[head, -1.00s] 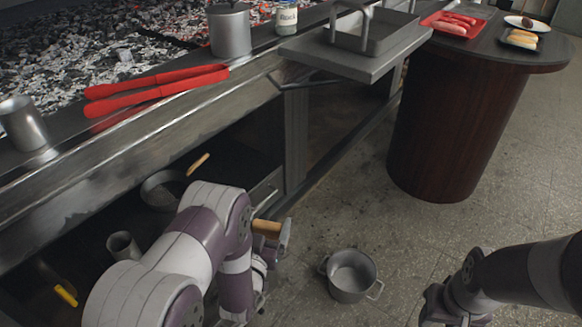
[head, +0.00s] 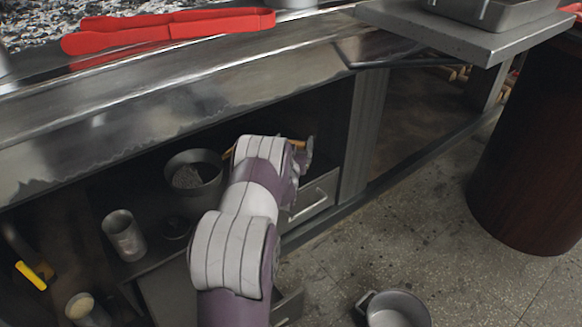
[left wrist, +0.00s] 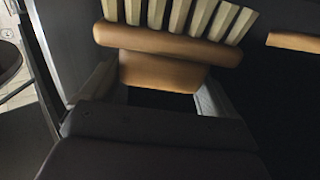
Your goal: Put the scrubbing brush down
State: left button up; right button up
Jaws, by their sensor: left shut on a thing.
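The scrubbing brush has a brown wooden body and a row of pale bristle tufts. It fills the top middle of the left wrist view (left wrist: 165,40), its grip between the fingers of my left gripper (left wrist: 165,95). In the head view my left gripper (head: 304,158) is inside the open shelf space under the grill, largely behind my own wrist. Only a small brown bit of the brush (head: 297,143) shows there. I cannot tell whether the brush touches the shelf. My right gripper is out of view.
On the shelf a dark pot (head: 193,173) and a metal cup (head: 124,235) stand left of my arm. A drawer handle (head: 308,205) is just below the gripper. Red tongs (head: 165,27) lie on the grill ledge. A grey pot (head: 396,310) stands on the floor.

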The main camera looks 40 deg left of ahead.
pick_arm(q)
jog(key=shift+w+a+f, duration=0.15)
jog(key=shift+a+f, duration=0.25)
jog(key=shift+a, duration=0.15)
jog(key=shift+a+f+b, duration=0.1)
jog(key=shift+f+b, duration=0.25)
jog(key=shift+b, duration=0.05)
notch_tip(320, 180, down, 4)
jog(key=b, duration=0.2)
jog(key=shift+r+b, duration=0.25)
jog(key=shift+b, duration=0.15)
jog(key=shift+r, duration=0.2)
jog(key=shift+f, duration=0.15)
jog(key=o, duration=0.8)
jog(key=shift+o, duration=0.3)
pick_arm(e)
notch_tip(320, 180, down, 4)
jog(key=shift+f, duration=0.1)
